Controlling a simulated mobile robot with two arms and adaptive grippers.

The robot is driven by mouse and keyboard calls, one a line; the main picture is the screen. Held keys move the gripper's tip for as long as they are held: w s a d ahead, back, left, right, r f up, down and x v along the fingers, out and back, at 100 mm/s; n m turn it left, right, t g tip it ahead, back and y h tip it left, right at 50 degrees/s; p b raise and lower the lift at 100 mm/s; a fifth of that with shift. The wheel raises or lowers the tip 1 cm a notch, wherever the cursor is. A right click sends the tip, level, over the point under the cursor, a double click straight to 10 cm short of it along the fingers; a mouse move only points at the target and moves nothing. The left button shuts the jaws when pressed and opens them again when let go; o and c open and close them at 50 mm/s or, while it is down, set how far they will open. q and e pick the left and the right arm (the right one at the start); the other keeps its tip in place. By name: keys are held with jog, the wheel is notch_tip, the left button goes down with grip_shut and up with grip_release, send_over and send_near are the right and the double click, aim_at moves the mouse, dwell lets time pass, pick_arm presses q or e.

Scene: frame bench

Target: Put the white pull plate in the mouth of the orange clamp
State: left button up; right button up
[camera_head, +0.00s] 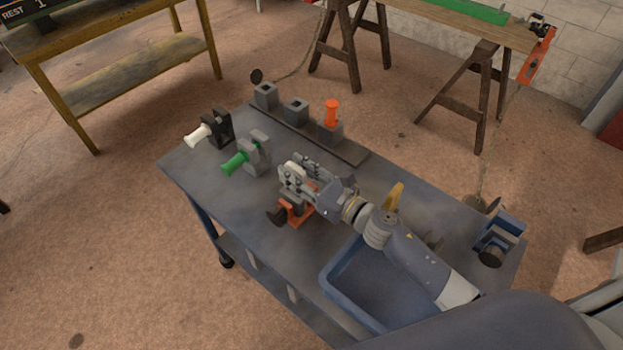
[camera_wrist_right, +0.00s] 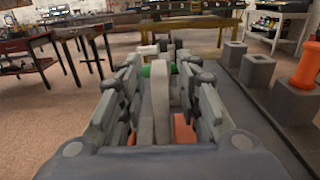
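The orange clamp (camera_head: 291,217) stands on the blue-grey bench top, below my right gripper (camera_head: 306,172). Bits of its orange also show between the fingers in the right wrist view (camera_wrist_right: 184,130). A pale upright plate, which looks like the white pull plate (camera_wrist_right: 161,100), stands between my right fingers, with a gap visible on each side. My right gripper is open around it. The plate's lower end is hidden, so I cannot tell how it sits in the clamp's mouth. My left gripper is not in view.
Black and grey holders with a white handle (camera_head: 197,136) and a green handle (camera_head: 235,162) stand at the bench's left. A row of grey sockets (camera_head: 296,109), one with an orange handle (camera_head: 332,113), lines the far edge. A blue tray (camera_head: 338,300) sits under my right arm.

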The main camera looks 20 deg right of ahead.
jog(key=b+v, duration=0.4)
jog(key=v, duration=0.8)
dwell(0.4)
